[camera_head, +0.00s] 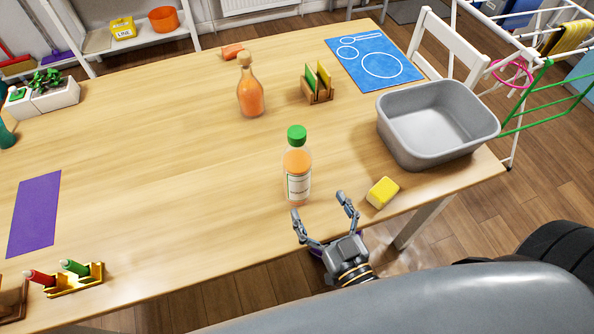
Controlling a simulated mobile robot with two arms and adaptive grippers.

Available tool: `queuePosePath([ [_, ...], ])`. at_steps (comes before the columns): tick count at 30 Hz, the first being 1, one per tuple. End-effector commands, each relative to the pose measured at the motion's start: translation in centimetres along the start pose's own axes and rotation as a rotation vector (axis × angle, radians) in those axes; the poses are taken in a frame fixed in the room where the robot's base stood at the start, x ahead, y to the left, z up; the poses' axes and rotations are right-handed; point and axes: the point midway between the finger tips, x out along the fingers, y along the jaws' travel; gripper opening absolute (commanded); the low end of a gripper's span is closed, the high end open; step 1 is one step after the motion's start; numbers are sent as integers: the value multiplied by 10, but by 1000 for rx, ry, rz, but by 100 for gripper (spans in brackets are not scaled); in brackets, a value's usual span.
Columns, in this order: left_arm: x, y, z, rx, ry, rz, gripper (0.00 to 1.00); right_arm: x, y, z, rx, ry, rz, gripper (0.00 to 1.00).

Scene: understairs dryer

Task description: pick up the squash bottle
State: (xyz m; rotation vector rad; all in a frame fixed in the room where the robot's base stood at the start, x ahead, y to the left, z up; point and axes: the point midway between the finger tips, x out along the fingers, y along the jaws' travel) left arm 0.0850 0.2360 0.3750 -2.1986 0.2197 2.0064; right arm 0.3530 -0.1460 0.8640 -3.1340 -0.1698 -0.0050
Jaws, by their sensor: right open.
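A clear bottle with a green cap, orange drink and a white label, which looks like the squash bottle (297,175), stands upright near the table's front edge. My right gripper (320,206) is at the front edge, just in front of the bottle and slightly to its right. Its two fingers are spread, with nothing between them, and point toward the bottle. I cannot tell whether the left fingertip touches it. A second orange bottle (250,92) with a tan top stands farther back. My left gripper is not in view.
A yellow block (382,192) lies right of my right gripper, with a grey basin (437,153) beyond it. A wooden holder (317,88) and a blue mat (372,62) are behind. A purple mat (35,214) lies at left. The table's middle left is clear.

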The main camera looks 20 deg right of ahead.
Motion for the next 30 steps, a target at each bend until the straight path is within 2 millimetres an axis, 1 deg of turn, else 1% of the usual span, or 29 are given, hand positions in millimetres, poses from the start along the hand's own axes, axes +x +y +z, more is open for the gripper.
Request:
queuePosePath([
  [1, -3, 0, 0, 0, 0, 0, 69, 13, 0, -2, 0, 4, 1, 88],
  [3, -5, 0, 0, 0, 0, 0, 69, 26, 0, -2, 0, 3, 0, 88],
  [6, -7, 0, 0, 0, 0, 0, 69, 40, 0, -1, 0, 0, 0, 88],
  [14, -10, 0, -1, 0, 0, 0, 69, 60, -2, 0, 0, -1, -1, 88],
  [21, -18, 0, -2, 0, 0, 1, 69, 95, -5, 3, 0, 0, 0, 88],
  [24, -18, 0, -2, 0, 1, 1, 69, 102, -5, 4, 0, -1, -1, 88],
  [30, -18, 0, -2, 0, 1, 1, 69, 103, -5, 5, 0, -3, -1, 88],
])
